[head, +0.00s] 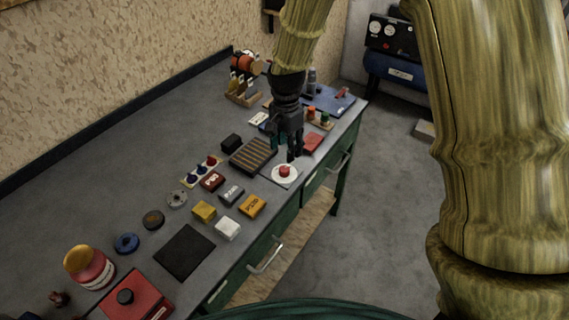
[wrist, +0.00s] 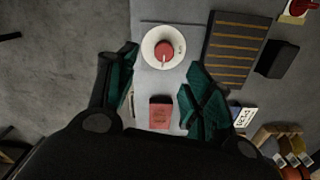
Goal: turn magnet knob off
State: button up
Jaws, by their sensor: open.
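A red round knob (head: 284,171) sits on a white round dial plate near the table's front edge. The wrist view shows the knob (wrist: 163,52) with a pale pointer line and small dark lettering on the plate (wrist: 178,50), too small to read. A black block with brass stripes (head: 253,156), which looks like a magnetic plate, lies left of the dial. My gripper (head: 287,150) points down just behind the dial, open and empty. In the wrist view the dial lies between and a little beyond the green fingertips, apart from both.
A red block (head: 312,142) lies close behind the gripper; it shows between the fingers in the wrist view (wrist: 160,114). Small boxes, including a yellow one (head: 252,206), stand in front. The grey worktop's right edge is close to the dial.

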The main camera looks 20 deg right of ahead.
jog(key=p, duration=0.1)
send_over(284, 169)
jog(key=f, duration=0.5)
jog(key=shift+w, duration=0.2)
jog(key=shift+s+f, duration=0.2)
jog(key=shift+f, duration=0.1)
jog(key=shift+f+p, duration=0.65)
jog(key=shift+f, duration=1.4)
jog(key=shift+c, duration=0.2)
jog(key=c, duration=1)
